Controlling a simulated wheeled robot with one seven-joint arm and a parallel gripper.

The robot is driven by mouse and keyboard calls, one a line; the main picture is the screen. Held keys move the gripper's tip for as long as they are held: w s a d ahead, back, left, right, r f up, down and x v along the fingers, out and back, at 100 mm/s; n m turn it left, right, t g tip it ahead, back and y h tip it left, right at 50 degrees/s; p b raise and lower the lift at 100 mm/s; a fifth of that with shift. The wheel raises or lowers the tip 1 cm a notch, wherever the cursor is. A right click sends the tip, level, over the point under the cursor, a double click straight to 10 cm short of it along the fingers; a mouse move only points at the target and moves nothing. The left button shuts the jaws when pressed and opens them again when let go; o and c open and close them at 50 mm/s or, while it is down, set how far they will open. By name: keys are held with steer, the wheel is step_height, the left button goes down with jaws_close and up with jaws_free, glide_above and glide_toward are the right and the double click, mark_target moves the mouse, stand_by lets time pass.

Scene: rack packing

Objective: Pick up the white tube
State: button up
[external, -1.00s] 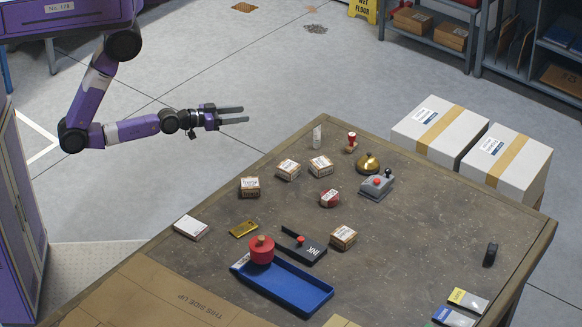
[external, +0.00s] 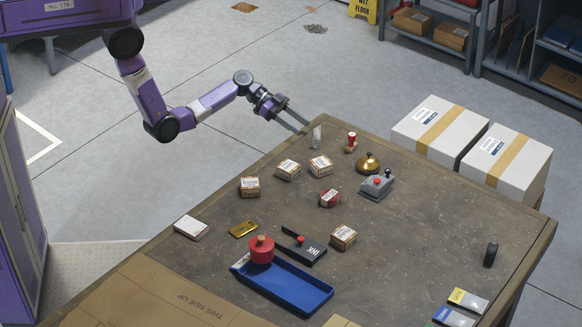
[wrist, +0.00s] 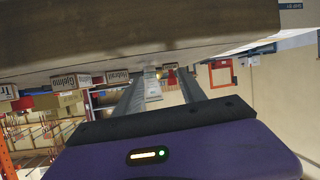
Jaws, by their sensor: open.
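The white tube (external: 316,136) stands upright near the far left edge of the table, beside a red-handled stamp. My gripper (external: 300,118) is open and empty, just off the table's far left edge and a short way from the tube. Its fingers point toward the tube. In the wrist view, which looks upside down, the pale tube (wrist: 152,86) shows between the two fingers (wrist: 160,78), beyond their tips. I cannot tell the exact gap between the fingertips and the tube.
The red-handled stamp (external: 351,142) stands right of the tube, with a brass bell (external: 368,163) farther right. Small labelled boxes (external: 320,167) lie in front of the tube. A blue tray (external: 300,295) is nearer the camera. White cartons (external: 440,125) stand beyond the table.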

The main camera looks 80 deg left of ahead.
mark_target(313, 145)
steer(key=shift+s+d+m+g+h, duration=0.3)
steer(key=shift+d+m, duration=0.15)
steer(key=shift+m, duration=0.05)
steer(key=shift+d, duration=0.15)
steer(key=x, duration=0.2)
steer(key=p+x, duration=0.1)
steer(key=x, duration=0.4)
steer(key=shift+w+d+r+p, duration=0.1)
steer(key=shift+d+r+p, duration=0.05)
steer(key=shift+d+p, duration=0.25)
jaws_close()
